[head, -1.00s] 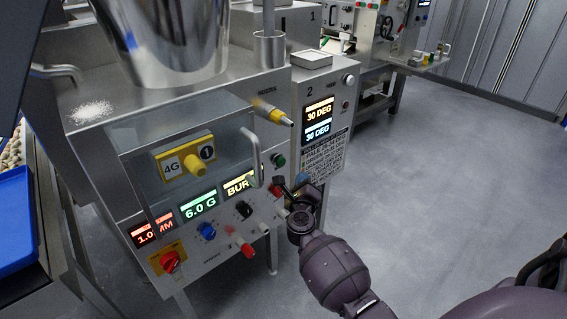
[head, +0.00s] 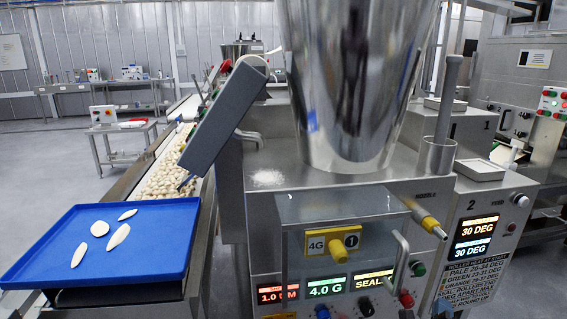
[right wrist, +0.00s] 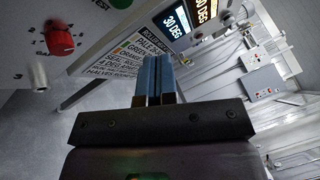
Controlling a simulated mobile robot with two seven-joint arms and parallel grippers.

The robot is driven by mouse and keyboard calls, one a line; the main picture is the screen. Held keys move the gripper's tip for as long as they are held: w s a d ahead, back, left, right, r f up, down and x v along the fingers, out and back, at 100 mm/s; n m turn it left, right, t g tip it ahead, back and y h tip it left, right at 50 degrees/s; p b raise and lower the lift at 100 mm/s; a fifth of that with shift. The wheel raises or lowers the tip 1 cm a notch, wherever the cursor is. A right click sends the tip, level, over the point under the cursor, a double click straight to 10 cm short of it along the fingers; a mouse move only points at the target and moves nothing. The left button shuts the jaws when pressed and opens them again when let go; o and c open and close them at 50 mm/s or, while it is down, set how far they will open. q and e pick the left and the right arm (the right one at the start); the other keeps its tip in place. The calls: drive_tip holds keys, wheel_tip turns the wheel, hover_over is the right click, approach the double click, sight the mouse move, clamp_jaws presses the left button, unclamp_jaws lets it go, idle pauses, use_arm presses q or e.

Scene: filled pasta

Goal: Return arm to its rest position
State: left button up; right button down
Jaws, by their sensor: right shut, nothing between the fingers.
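My right gripper (right wrist: 154,78) shows in the right wrist view with its two blue fingers together and nothing between them. It is in front of the filling machine's panel, apart from the red knob (right wrist: 59,40). In the head view only a small dark and blue bit of what seems to be this gripper (head: 442,307) shows at the bottom edge, beside the machine's lower right panel. The rest of the right arm is out of the head view. My left gripper is not in view.
The steel filling machine (head: 262,217) has a hopper (head: 357,80), a handle (head: 399,258) and displays reading 4.0 G and 30 DEG. A blue tray (head: 120,262) with several pale flat pieces stands left, near a conveyor (head: 165,178) of pasta. Open floor lies at the far left.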

use_arm(q)
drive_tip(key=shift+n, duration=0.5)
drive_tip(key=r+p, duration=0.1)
drive_tip(key=p, duration=0.1)
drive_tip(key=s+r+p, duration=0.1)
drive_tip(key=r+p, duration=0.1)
drive_tip(key=p, duration=0.1)
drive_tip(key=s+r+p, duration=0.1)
drive_tip(key=p, duration=0.2)
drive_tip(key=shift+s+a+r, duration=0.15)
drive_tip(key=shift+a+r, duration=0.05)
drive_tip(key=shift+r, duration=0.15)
use_arm(e)
drive_tip(key=s+a+f+n+g+y, duration=0.1)
drive_tip(key=s+a+n+g+y, duration=0.1)
drive_tip(key=s+n, duration=0.8)
drive_tip(key=s+a+n+g+y, duration=0.2)
drive_tip(key=s+a+n+y, duration=0.2)
drive_tip(key=s+a+n, duration=0.3)
drive_tip(key=s+a+f+n+g+y, duration=0.1)
drive_tip(key=s+a+n+y, duration=0.3)
drive_tip(key=s+n, duration=0.8)
drive_tip(key=s+a, duration=0.1)
drive_tip(key=s, duration=0.4)
drive_tip(key=shift+a+f+n+g, duration=0.15)
drive_tip(key=shift+f+n+g, duration=0.15)
drive_tip(key=shift+g, duration=0.1)
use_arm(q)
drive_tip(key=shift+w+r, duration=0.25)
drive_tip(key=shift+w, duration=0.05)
